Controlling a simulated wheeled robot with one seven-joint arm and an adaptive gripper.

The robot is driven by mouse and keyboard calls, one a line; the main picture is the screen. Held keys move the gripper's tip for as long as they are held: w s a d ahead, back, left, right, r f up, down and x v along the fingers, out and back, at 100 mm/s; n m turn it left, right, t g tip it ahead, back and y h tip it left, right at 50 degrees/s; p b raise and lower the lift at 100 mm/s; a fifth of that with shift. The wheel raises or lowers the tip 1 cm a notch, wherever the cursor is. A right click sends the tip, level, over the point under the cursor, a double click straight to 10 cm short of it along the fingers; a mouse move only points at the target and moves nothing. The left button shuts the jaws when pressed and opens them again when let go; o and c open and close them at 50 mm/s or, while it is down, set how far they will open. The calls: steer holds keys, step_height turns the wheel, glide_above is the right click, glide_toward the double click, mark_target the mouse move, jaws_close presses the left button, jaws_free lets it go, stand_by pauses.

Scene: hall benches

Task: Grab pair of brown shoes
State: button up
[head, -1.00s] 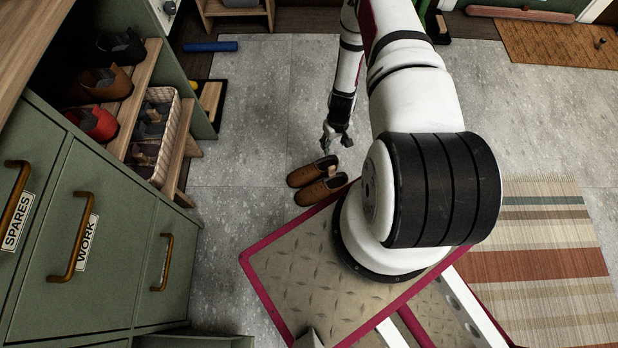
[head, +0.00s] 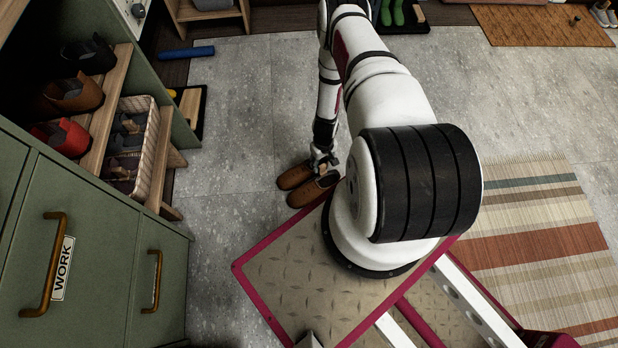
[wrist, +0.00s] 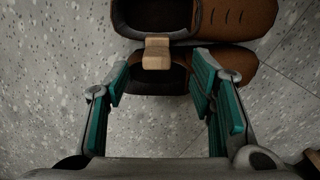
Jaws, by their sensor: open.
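The pair of brown shoes (head: 302,187) sits side by side on the grey floor, just beyond the front edge of my base. In the wrist view the shoes (wrist: 237,22) show at the top, with dark openings and a small light wooden piece (wrist: 157,52) bridging them. My gripper (head: 324,162) hangs down right at the heel end of the shoes in the head view. In the wrist view my gripper (wrist: 160,88) is open, its green-padded fingers on either side of the nearer shoe's opening. I cannot tell whether the fingers touch it.
A green cabinet with drawers (head: 95,235) and a shelf with other shoes and a wicker basket (head: 150,150) stand at the left. A blue roll (head: 187,52) lies on the floor. A striped rug (head: 540,245) is at the right. The floor left of the shoes is clear.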

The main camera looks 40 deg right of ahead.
mark_target(322, 165)
steer(key=f, duration=0.1)
steer(key=f+b, duration=0.1)
steer(key=f, duration=0.1)
steer(key=f+b, duration=0.1)
steer(key=shift+w+d+f, duration=0.1)
steer(key=shift+d+f, duration=0.15)
steer(key=shift+f, duration=0.1)
steer(key=shift+c, duration=0.6)
steer(key=shift+r, duration=0.1)
jaws_close()
